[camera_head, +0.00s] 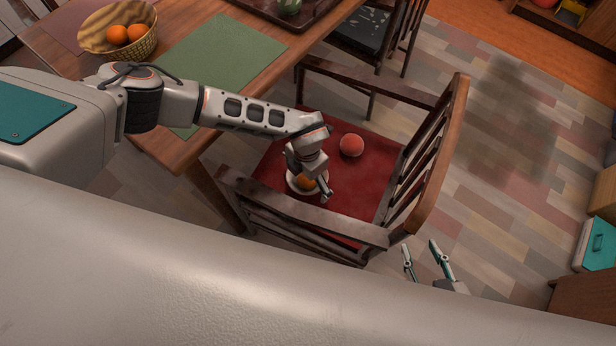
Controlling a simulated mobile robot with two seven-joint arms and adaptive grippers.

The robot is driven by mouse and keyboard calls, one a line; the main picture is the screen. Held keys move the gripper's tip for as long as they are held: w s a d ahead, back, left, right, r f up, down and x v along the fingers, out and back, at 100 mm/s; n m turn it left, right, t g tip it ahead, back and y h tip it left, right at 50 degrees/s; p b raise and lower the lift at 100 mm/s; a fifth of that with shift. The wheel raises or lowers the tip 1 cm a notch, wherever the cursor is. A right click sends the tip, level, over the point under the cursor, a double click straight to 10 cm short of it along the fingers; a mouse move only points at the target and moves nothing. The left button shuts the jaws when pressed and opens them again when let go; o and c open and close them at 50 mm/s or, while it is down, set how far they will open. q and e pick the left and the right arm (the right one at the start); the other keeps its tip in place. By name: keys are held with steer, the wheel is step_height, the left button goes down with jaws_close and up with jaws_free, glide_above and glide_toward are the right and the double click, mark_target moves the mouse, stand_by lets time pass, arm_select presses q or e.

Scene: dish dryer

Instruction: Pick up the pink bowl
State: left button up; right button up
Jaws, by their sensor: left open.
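My right gripper (419,246) is open and empty, beyond the chair at the lower right.
The wooden chair's armrests and backrest (437,160) surround the seat. The table (190,150) at the upper left bears a green placemat (222,52) and a fruit basket (140,45).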

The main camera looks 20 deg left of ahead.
arm_select(q)
steer(key=shift+r, duration=0.15)
steer(key=c, duration=1.3)
